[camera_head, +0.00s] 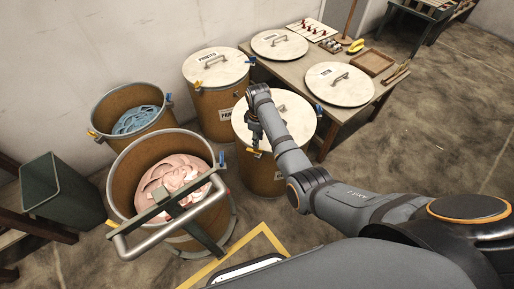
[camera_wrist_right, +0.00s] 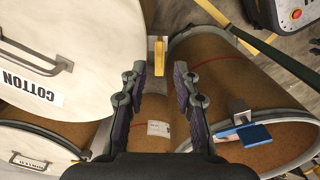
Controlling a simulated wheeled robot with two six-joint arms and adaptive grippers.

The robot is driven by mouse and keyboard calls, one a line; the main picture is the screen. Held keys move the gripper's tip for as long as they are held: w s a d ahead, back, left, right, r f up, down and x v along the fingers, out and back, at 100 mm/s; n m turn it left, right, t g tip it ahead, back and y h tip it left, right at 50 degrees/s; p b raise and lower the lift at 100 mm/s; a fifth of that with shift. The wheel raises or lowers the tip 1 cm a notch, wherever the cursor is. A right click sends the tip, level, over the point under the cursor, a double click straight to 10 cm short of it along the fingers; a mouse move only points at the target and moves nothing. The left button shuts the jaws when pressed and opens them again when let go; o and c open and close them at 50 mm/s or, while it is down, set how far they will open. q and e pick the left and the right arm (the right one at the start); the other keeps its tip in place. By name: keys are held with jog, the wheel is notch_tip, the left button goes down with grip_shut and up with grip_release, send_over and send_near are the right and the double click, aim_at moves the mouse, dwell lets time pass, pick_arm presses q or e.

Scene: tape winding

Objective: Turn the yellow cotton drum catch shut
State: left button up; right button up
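The cotton drum (camera_head: 262,172) has its pale lid (camera_head: 293,106) on. The lid also shows at the left of the right wrist view, with the word COTTON upside down (camera_wrist_right: 31,86). Its yellow catch (camera_head: 252,154) is at the near side below the rim. In the right wrist view the yellow catch (camera_wrist_right: 158,52) sits just beyond and between the fingertips, apart from both. My right gripper (camera_head: 254,134) points down beside the drum rim, its fingers spread and empty in the right wrist view (camera_wrist_right: 159,78). My left gripper is not in view.
An open drum with pink material (camera_head: 175,180) stands left, a drum with blue strips (camera_head: 139,119) behind it. A lidded drum (camera_head: 216,68) stands behind the cotton drum. A table (camera_head: 315,45) with lids and tools is at back right. In the wrist view, a blue catch (camera_wrist_right: 246,134) lies at right.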

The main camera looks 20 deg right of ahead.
aim_at(254, 150)
notch_tip(254, 150, down, 6)
jog(key=shift+r+b, duration=0.1)
jog(key=shift+b, duration=0.45)
jog(key=shift+c, duration=0.3)
grip_shut()
